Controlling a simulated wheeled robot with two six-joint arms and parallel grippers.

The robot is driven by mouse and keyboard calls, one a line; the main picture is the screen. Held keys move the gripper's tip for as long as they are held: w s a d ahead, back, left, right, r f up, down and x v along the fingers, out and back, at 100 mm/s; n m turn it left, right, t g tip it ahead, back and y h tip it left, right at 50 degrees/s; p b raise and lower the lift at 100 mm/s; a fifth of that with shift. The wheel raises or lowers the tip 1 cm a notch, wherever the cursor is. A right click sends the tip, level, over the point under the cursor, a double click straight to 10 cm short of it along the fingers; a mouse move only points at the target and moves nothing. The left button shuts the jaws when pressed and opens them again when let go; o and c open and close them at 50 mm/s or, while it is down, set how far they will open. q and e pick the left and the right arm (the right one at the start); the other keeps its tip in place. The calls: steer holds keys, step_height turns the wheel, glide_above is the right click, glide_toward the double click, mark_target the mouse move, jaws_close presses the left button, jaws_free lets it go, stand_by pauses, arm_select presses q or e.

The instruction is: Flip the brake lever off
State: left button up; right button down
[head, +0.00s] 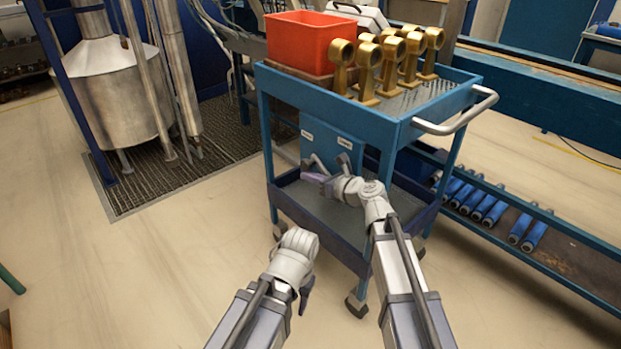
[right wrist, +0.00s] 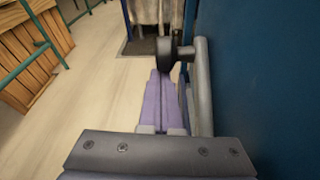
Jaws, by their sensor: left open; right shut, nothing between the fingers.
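A blue panel (head: 324,143) hangs under the trolley's top shelf and carries two grey levers with small white labels, which are too small to read. I cannot tell which is the brake lever. My right gripper (head: 314,177) is shut and empty, in front of the panel, close to the left lever (head: 317,162). In the right wrist view a grey lever (right wrist: 203,88) with a dark round knob (right wrist: 169,53) lies just right of the purple fingers (right wrist: 165,90). I cannot tell whether they touch. My left gripper (head: 306,296) is open and empty, low in front of the trolley.
The blue trolley (head: 400,136) holds a red bin (head: 308,40) and several brass meters (head: 365,70) on top. Its push handle (head: 465,112) juts out at the right. A low rack (head: 545,262) with blue cylinders stands right.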

steer(key=shift+d+r+b, duration=0.1)
steer(key=shift+r+b, duration=0.05)
steer(key=shift+b, duration=0.3)
